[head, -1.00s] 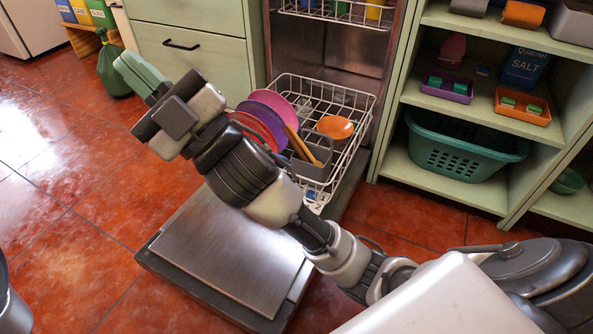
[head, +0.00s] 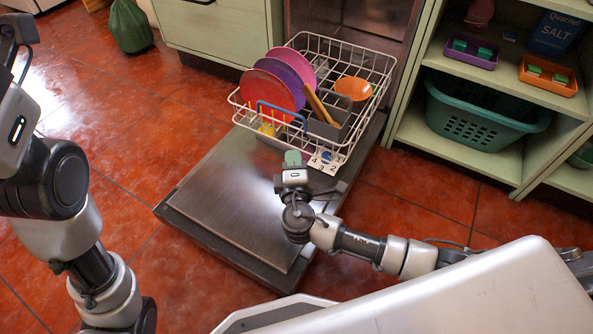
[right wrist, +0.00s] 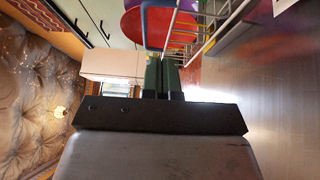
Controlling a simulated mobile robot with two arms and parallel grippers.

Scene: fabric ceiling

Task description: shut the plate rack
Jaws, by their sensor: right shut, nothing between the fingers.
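The plate rack (head: 243,113) is a white wire basket, pulled out over the lowered dishwasher door (head: 225,195). It holds red, purple and pink plates (head: 268,90), an orange bowl (head: 353,88) and a grey cutlery holder (head: 330,128) with wooden utensils. My right gripper (head: 293,160) is shut and empty, above the door just in front of the rack's near side. I cannot tell whether it touches the rack. Its green fingers (right wrist: 163,75) are together in the right wrist view, with the rack's wires and a red plate beyond. My left arm shows at the left; its fingers are out of view.
Open shelves (head: 470,150) with a teal basket (head: 480,110) stand right of the dishwasher. A green drawer cabinet (head: 215,35) stands on its left. A green bag (head: 130,28) sits on the floor at upper left. The red tiled floor left of the door is clear.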

